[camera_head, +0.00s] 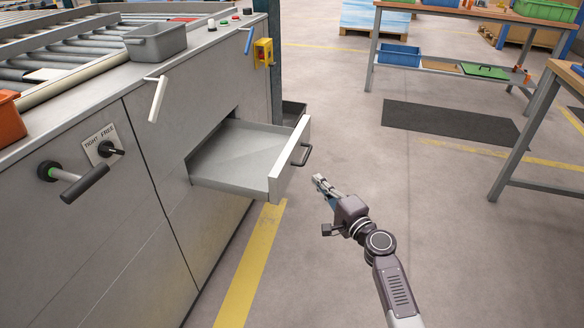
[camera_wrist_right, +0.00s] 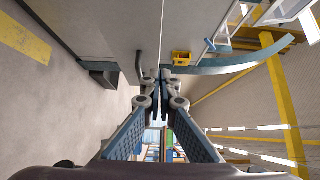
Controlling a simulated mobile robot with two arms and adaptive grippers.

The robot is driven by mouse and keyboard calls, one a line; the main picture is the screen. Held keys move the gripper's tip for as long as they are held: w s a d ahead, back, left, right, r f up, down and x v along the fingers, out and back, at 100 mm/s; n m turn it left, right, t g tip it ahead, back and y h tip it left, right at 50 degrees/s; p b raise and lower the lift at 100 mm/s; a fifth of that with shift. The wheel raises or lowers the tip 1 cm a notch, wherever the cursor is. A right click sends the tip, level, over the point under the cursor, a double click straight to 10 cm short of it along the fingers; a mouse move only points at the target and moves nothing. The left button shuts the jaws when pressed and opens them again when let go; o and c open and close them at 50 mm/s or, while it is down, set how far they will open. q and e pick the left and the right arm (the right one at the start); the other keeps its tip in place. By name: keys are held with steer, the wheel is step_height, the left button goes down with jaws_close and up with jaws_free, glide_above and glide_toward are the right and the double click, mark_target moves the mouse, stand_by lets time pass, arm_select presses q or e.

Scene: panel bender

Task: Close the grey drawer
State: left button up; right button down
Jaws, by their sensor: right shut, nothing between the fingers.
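The grey drawer (camera_head: 289,165) stands pulled out of the side of the grey machine in the head view. Its tray looks empty, and a dark bar handle (camera_head: 303,154) is on its front. My right gripper (camera_head: 318,181) is shut and empty, in front of the drawer and a little right of and below the handle in the picture, apart from it. In the right wrist view its fingers (camera_wrist_right: 161,80) are together with nothing between them; I cannot tell the drawer's parts clearly there. My left gripper is not in view.
The machine carries a grey bin (camera_head: 155,42), a white lever (camera_head: 156,98) and a yellow switch box (camera_head: 263,52). A dark open box (camera_head: 293,112) is behind the drawer. Workbenches (camera_head: 545,100) stand at the right. The floor in front of the drawer is clear, with a dark mat (camera_head: 450,127) beyond.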

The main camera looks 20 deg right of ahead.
steer(key=b, duration=0.1)
glide_toward(288, 159)
steer(key=w+d, duration=0.2)
steer(key=w, duration=0.1)
steer(key=shift+w+a, duration=1)
steer(key=shift+a, duration=0.25)
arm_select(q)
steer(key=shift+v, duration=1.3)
arm_select(e)
steer(key=shift+w+a, duration=0.25)
steer(key=shift+a, duration=0.1)
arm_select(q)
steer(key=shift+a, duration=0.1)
